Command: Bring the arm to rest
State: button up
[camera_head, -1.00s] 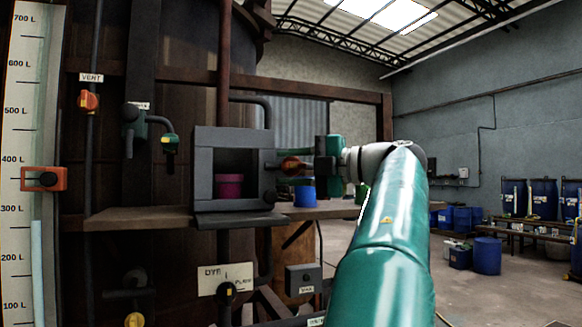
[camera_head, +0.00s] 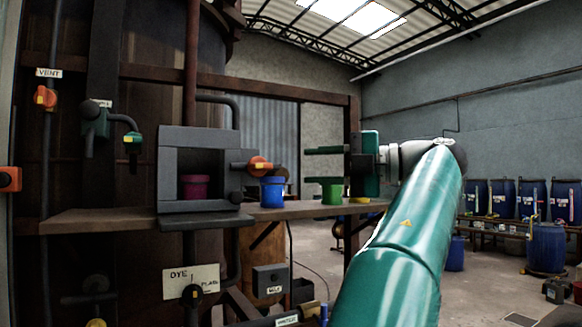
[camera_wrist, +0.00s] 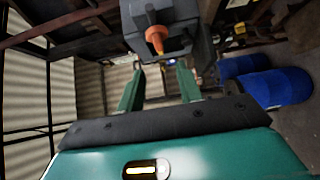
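My gripper (camera_head: 310,165) is at the end of my green arm, right of the grey box and above the shelf. Its two green fingers point left and are spread apart with nothing between them. An orange handle (camera_head: 260,165) on the box's right side is left of the fingertips, with a clear gap. In the wrist view my gripper (camera_wrist: 160,74) also shows open and empty, with the orange handle (camera_wrist: 156,38) beyond the fingertips.
The grey box (camera_head: 198,140) holds a magenta pot (camera_head: 195,188). A blue pot (camera_head: 272,192) and a green pot (camera_head: 332,194) stand on the shelf (camera_head: 100,222), the green one below my fingers. Blue drums line the right wall. Open floor lies behind the arm.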

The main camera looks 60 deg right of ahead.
jog(key=shift+v, duration=0.8)
